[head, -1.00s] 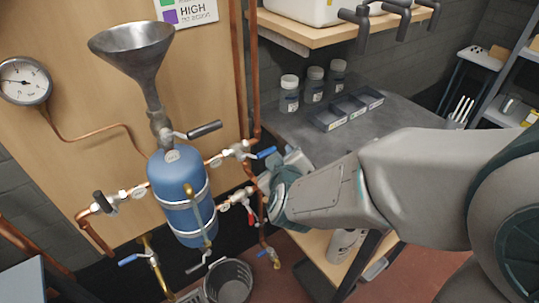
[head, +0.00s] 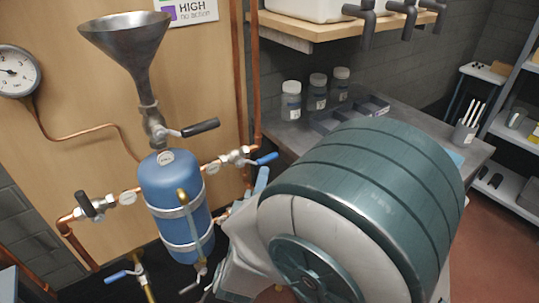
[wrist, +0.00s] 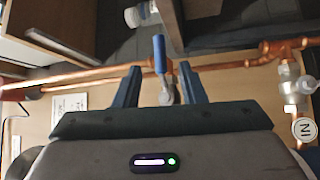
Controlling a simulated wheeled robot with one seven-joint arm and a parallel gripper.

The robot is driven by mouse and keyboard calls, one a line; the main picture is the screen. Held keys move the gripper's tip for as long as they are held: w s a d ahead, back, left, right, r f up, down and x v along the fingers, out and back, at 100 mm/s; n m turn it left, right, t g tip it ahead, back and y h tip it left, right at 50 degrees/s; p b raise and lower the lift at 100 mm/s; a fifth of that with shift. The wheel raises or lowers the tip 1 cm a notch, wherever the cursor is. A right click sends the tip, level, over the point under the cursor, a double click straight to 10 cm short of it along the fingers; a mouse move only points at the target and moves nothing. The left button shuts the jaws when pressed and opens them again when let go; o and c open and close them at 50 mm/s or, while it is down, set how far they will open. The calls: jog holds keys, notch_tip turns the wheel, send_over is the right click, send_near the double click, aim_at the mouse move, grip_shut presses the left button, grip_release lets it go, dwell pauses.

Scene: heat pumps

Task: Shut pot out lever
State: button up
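The pot is a blue tank (head: 178,195) with metal bands, below a funnel. A blue-handled lever (head: 266,158) sits on the pipe valve at its right. Round tags (head: 213,167) are on the pipes; their words are too small to read in the head view. In the wrist view, my gripper (wrist: 160,72) is open. A blue lever handle (wrist: 159,48) stands between its two fingers, apart from both as far as I can see. A tag reading IN, upside down, (wrist: 304,128) is at the right.
A black-handled lever (head: 200,128) sticks out under the funnel (head: 126,40). Another black handle (head: 85,204) is at the left pipe. A blue lever (head: 118,276) is at lower left. A grey bench (head: 290,137) with jars stands behind my arm. Copper pipes (wrist: 225,66) run close past the fingers.

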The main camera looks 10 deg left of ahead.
aim_at(267, 162)
jog(key=w+r, duration=0.1)
jog(key=w, duration=0.8)
jog(key=shift+w+a+r+b, duration=0.15)
jog(key=shift+w+a+b, duration=0.15)
jog(key=shift+w+b, duration=0.15)
jog(key=shift+c, duration=0.4)
jog(key=shift+s, duration=0.1)
grip_shut()
